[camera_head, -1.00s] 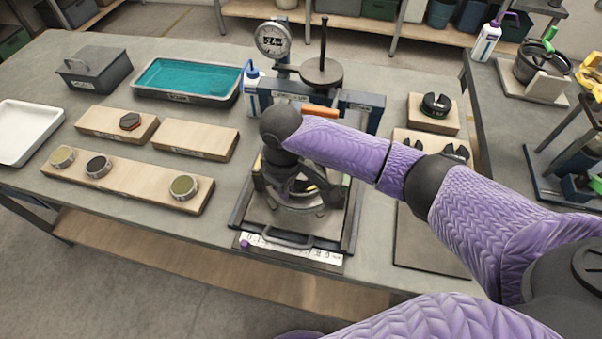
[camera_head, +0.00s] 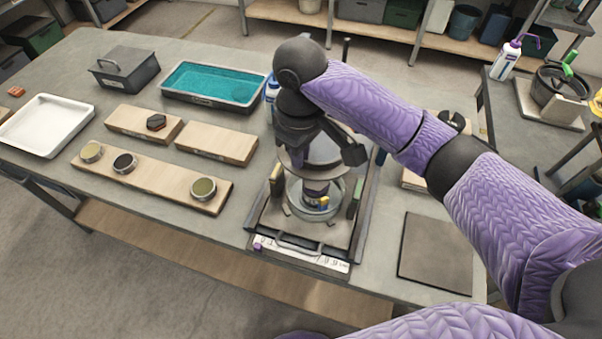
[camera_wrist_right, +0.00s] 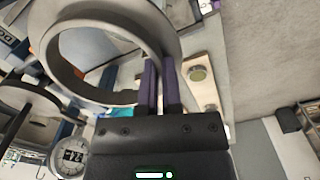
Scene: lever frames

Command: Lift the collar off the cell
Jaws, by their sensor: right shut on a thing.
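The collar is a wide grey metal ring; it fills the upper left of the right wrist view (camera_wrist_right: 60,75). My right gripper (camera_wrist_right: 161,62) is shut on the ring's wall, with its two purple-lined fingers together there. In the head view the collar (camera_head: 328,156) hangs under my wrist, above the cell (camera_head: 316,188), partly hidden by the gripper. The cell is a dark, banded cylinder standing inside a round clear-walled part on the frame's base plate (camera_head: 275,222). A gap shows between collar and base. My left gripper is not in view.
To the left lie a wooden rack with several round samples (camera_head: 150,182), a teal tray (camera_head: 213,83), a white tray (camera_head: 45,125) and a grey lidded box (camera_head: 124,68). A dark square mat (camera_head: 447,252) to the right is bare. The dial gauge (camera_wrist_right: 74,157) shows in the wrist view.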

